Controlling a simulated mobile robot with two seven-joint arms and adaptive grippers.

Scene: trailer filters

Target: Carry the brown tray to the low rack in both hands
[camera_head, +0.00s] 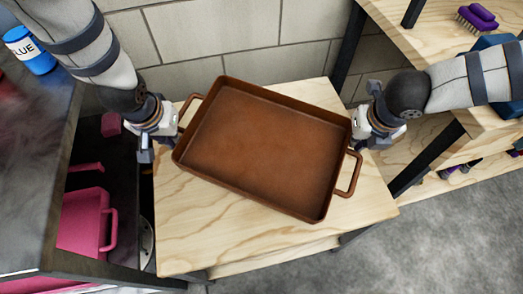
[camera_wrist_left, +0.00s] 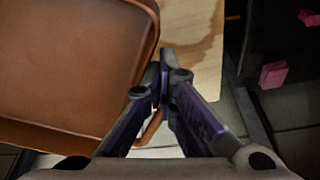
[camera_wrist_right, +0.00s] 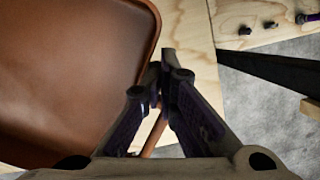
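The brown tray (camera_head: 265,150) lies turned at an angle over a pale wooden top (camera_head: 185,245), its interior empty. I cannot tell whether it touches the wood everywhere. My left gripper (camera_head: 168,132) is at its left handle (camera_head: 187,102). In the left wrist view the fingertips (camera_wrist_left: 163,80) are together, with part of the handle showing behind them. My right gripper (camera_head: 368,130) is by the tray's far right corner, above the right handle (camera_head: 357,172), which shows whole in the head view. In the right wrist view its fingertips (camera_wrist_right: 163,80) are together; neither gripper visibly encloses a handle.
A dark table (camera_head: 35,190) with a blue can (camera_head: 30,50) is at left. A pink case (camera_head: 83,220) lies lower beside it. Wooden shelving (camera_head: 430,35) with a purple brush (camera_head: 477,17) stands at right. A block wall is behind; grey floor (camera_head: 450,240) is open at lower right.

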